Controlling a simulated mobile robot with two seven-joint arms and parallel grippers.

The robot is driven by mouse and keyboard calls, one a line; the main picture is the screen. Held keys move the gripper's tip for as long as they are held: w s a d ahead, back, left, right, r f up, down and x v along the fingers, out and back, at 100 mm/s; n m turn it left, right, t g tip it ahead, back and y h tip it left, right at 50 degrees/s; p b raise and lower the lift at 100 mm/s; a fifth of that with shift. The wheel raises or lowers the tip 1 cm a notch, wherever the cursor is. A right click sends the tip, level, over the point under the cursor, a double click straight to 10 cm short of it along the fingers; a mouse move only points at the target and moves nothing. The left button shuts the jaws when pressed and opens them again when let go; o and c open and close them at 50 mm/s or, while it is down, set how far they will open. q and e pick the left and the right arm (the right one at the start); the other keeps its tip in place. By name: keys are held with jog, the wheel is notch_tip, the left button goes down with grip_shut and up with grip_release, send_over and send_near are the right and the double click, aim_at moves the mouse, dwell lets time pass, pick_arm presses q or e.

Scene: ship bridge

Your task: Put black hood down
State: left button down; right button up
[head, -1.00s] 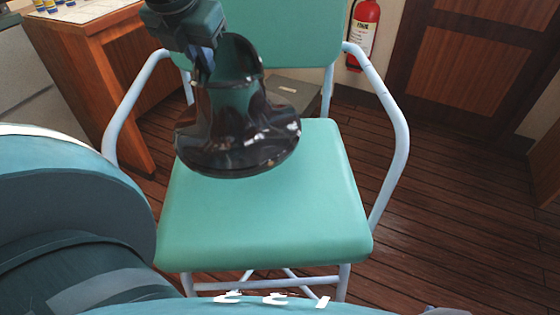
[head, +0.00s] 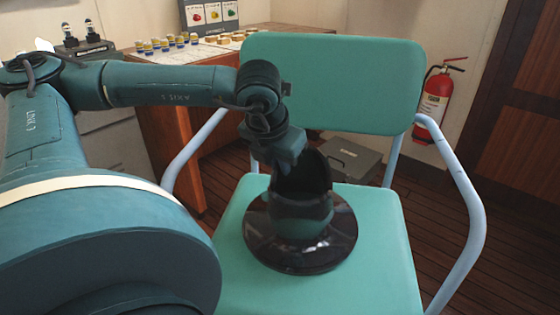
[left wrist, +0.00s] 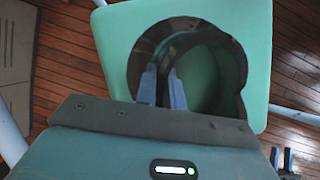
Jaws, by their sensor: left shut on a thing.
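The black hood (head: 318,245), a glossy dark piece with a wide round flange and an open, scooped top, is upright over the mint-green chair seat (head: 385,225). Its flange is at the seat, but I cannot tell whether it fully rests there. My left gripper (head: 290,168) reaches in from the upper left and is shut on the hood's upper rim. In the left wrist view the two fingers (left wrist: 162,88) pinch the rim of the hood (left wrist: 146,48), and the green seat (left wrist: 258,40) shows through its opening.
The chair's backrest (head: 335,85) stands behind the hood, with pale armrests (head: 460,190) at the sides. A grey box (head: 350,160) lies on the floor behind. A wooden desk (head: 170,100) and a fire extinguisher (head: 432,105) stand farther back. Bare seat surrounds the hood.

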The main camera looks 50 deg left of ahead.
pick_arm(q)
jog(key=c, duration=1.5)
grip_release()
